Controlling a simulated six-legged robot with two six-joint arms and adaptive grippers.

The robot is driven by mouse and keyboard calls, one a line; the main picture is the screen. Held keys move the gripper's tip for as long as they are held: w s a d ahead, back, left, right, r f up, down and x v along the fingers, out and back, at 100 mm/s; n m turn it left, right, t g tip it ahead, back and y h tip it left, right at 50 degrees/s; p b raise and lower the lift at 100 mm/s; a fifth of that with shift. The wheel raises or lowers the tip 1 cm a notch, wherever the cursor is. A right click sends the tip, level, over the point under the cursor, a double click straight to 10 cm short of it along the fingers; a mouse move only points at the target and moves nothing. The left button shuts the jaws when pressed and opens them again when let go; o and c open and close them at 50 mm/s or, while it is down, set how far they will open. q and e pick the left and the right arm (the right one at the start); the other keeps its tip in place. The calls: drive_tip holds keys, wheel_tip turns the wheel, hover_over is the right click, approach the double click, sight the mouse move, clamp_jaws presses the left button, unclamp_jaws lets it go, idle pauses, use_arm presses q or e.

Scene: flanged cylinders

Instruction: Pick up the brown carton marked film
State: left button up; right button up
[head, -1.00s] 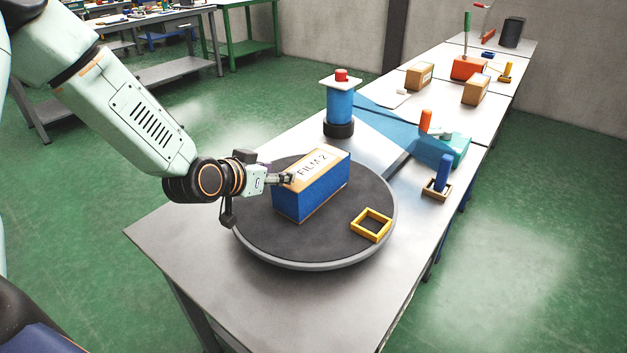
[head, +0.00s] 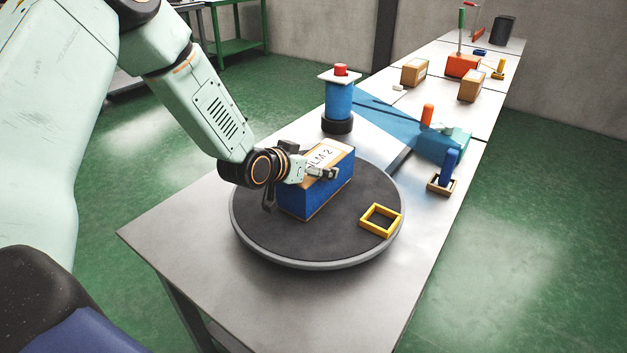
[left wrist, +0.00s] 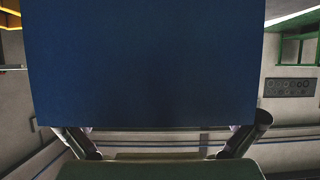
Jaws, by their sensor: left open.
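A carton (head: 318,194) with blue sides, a brown top and a white label stands on the dark round turntable (head: 290,240). The label reads "LM 2" now, its start hidden behind my left gripper (head: 324,173). That gripper is open, over the carton's near-left top part in the head view. In the left wrist view the carton's blue face (left wrist: 150,65) fills most of the picture, and the open fingers (left wrist: 160,143) show at either side of its lower edge. I cannot tell whether they touch it. My right gripper is not in view.
A yellow square frame (head: 381,220) lies on the turntable, right of the carton. A blue cylinder with a white flange (head: 339,100) stands behind. A blue peg in a wooden base (head: 446,172) and two brown cartons, one nearer (head: 473,86) and one farther (head: 414,72), stand along the bench.

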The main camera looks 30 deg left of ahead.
use_arm(q)
drive_tip(key=shift+w+d+f, duration=0.2)
drive_tip(key=shift+w+d, duration=0.15)
drive_tip(key=shift+w, duration=0.15)
drive_tip(key=shift+w+d+f, duration=0.2)
drive_tip(key=shift+w+d, duration=0.15)
drive_tip(key=shift+w, duration=0.15)
drive_tip(key=shift+s+a+r, duration=0.25)
drive_tip(key=shift+s+a, duration=0.2)
drive_tip(key=shift+s, duration=0.05)
drive_tip(key=c, duration=0.3)
drive_tip(key=shift+c, duration=0.7)
drive_tip(key=shift+w+d+f, duration=0.15)
drive_tip(key=shift+w+d, duration=0.2)
drive_tip(key=c, duration=0.3)
drive_tip(key=shift+c, duration=0.8)
drive_tip(key=shift+s+a, duration=0.25)
drive_tip(key=c, duration=0.4)
drive_tip(key=shift+w+d, duration=0.1)
drive_tip(key=shift+d, duration=0.05)
drive_tip(key=c, duration=0.5)
drive_tip(key=shift+c, duration=0.3)
drive_tip(key=shift+w, duration=0.1)
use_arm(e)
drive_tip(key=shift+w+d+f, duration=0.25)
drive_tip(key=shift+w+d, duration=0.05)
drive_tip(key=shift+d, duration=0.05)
